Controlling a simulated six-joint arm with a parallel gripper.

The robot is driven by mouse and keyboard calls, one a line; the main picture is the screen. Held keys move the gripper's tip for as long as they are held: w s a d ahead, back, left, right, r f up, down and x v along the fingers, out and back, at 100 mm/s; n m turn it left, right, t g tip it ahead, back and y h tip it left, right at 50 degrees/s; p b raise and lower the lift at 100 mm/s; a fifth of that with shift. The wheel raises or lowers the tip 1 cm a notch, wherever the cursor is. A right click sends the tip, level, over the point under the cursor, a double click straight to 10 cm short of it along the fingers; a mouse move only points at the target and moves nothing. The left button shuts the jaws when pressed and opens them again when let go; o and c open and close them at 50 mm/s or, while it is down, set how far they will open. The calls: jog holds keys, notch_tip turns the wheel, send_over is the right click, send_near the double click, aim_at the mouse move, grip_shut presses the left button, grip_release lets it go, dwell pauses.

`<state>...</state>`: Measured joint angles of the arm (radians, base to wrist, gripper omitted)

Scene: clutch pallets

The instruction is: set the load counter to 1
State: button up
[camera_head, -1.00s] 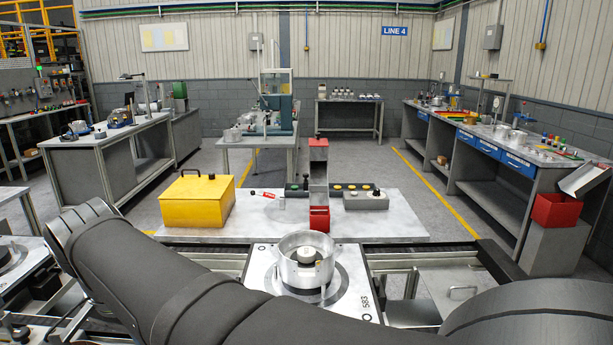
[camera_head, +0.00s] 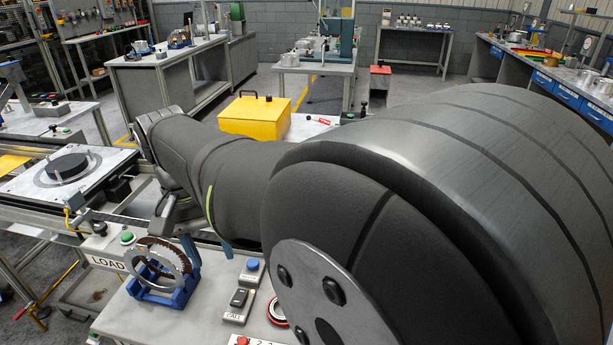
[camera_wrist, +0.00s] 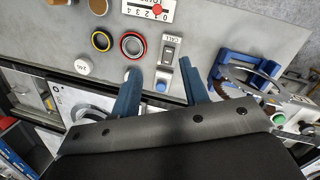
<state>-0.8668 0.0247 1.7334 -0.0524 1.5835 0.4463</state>
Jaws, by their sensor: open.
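The likely load counter, a white scale plate (camera_wrist: 137,10) numbered 0 to 4 with a red knob (camera_wrist: 158,10), sits at the top edge of the wrist view, partly cut off. The knob's exact reading is unclear. In the head view, only a small red and white part of it (camera_head: 243,340) shows at the bottom edge. My gripper (camera_wrist: 160,66) is open and empty, with its blue fingers apart. In the wrist view, the CALL switch (camera_wrist: 168,50) and a blue button (camera_wrist: 162,86) show between the fingertips, apart from the scale. The gripper also shows in the head view (camera_head: 208,248), partly hidden by my arm.
A metal ring in a blue stand (camera_head: 160,285) stands beside the LOAD sign (camera_head: 105,263). Red-edged (camera_wrist: 132,44) and yellow-edged (camera_wrist: 101,41) rings lie near the scale. A pallet with a black disc (camera_head: 68,168) is at left; a yellow box (camera_head: 254,117) stands behind my arm.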

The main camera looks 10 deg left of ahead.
jog(key=f+n+g, duration=0.2)
jog(key=n, duration=0.2)
jog(key=h, duration=0.1)
send_near(242, 340)
jog(key=x, duration=0.8)
jog(key=shift+c, duration=0.4)
